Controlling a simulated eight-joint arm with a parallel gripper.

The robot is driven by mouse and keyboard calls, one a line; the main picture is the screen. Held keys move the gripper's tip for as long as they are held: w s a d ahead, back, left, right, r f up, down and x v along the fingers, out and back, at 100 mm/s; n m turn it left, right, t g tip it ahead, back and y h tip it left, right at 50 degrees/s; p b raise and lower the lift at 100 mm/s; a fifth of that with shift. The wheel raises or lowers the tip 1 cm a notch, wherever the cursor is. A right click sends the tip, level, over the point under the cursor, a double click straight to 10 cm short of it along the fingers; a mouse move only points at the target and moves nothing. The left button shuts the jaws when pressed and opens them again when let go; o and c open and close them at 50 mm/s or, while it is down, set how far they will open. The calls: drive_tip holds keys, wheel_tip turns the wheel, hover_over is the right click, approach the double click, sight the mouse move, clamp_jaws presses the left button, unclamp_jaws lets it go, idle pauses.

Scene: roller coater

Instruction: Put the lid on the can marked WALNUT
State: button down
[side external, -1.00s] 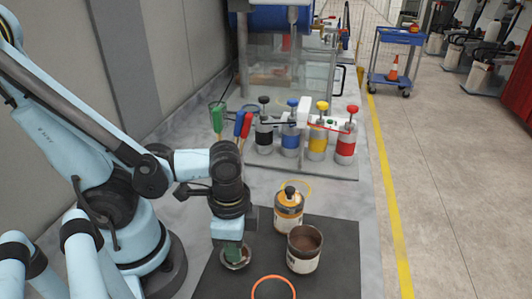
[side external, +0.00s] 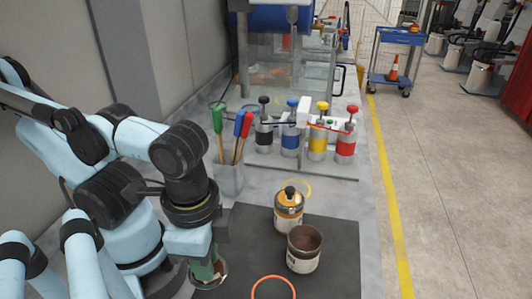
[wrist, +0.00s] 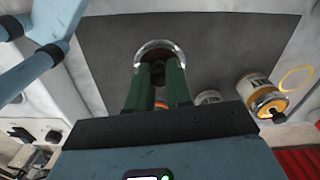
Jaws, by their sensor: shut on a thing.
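My gripper (side external: 205,272) is shut on the lid, a round metal disc with a dark knob, at the left edge of the dark mat. The lid's rim (wrist: 158,46) shows beyond my green fingers in the wrist view, with the knob between them. I cannot tell how high the lid is. An open can (side external: 304,250) with brown contents stands upright on the mat, right of my gripper and apart from it. Behind it stands a can with an orange band and a black knob on top (side external: 289,210). The markings are too small to read, so I cannot tell which is WALNUT.
An orange ring (side external: 273,287) lies on the dark mat (side external: 250,245) near its front. A yellow ring (side external: 298,184) lies behind the cans. A holder with coloured-handled tools (side external: 229,180) and several pump-topped cans (side external: 290,138) stand further back. The mat between gripper and open can is clear.

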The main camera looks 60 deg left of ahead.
sight(203, 284)
drive_tip(key=shift+s+d+r, duration=0.75)
drive_tip(key=shift+s, duration=0.2)
drive_tip(key=shift+w+d+r+n, duration=0.2)
drive_tip(key=shift+r+n, duration=0.1)
drive_tip(key=w+r+n, duration=0.2)
drive_tip(key=w+n, duration=0.5)
drive_tip(key=w, duration=0.3)
drive_tip(key=w+r+n, duration=0.2)
drive_tip(key=w+n, duration=0.4)
drive_tip(key=w, duration=0.3)
wheel_tip(203, 284, down, 7)
drive_tip(key=shift+r, duration=0.2)
drive_tip(key=shift+d+f, duration=0.1)
drive_tip(key=shift+f, duration=0.1)
idle(0.7)
drive_tip(key=c, duration=0.9)
unclamp_jaws()
drive_tip(key=shift+c, duration=0.2)
drive_tip(key=shift+o, duration=0.3)
